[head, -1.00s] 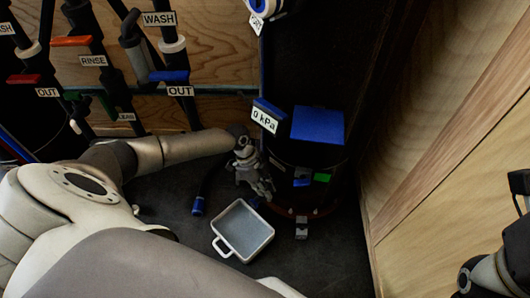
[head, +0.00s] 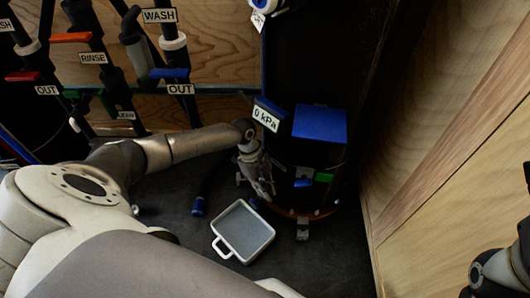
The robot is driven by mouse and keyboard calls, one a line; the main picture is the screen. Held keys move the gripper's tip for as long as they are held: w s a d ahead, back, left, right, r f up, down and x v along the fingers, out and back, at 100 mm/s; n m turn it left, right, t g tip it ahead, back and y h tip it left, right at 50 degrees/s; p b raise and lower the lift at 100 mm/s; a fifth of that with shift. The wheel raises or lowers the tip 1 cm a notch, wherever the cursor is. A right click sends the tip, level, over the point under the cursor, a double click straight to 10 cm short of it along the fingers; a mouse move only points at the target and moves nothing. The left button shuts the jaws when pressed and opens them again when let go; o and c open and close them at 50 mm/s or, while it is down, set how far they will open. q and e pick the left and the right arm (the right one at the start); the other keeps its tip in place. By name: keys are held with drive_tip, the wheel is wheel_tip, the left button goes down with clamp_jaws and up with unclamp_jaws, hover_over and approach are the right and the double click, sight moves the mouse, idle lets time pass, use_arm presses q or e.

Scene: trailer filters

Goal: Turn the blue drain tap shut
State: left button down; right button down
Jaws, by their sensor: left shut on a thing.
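My left gripper (head: 264,188) reaches in from the left, low beside the dark tank, pointing down, and is shut. A small blue part (head: 254,203), which looks like the drain tap, shows just below it at the tank's foot. The fingers hide most of it, so its exact angle cannot be told. A white tray (head: 270,234) with a handle lies on the floor just below and in front of the gripper. Of my right arm, a piece shows at the right edge; its gripper is out of the picture.
The dark tank (head: 325,160) carries a blue box (head: 320,124), a "0 kPa" label (head: 266,118), and small blue (head: 303,183) and green (head: 323,177) parts. A blue-ended hose (head: 198,206) lies left of the tray. Labelled pipes stand behind; a wooden wall (head: 450,170) is at right.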

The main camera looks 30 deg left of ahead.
use_arm(q)
drive_tip(key=c, duration=1.5)
unclamp_jaws()
drive_tip(key=v, duration=1.2)
drive_tip(key=shift+d, duration=0.1)
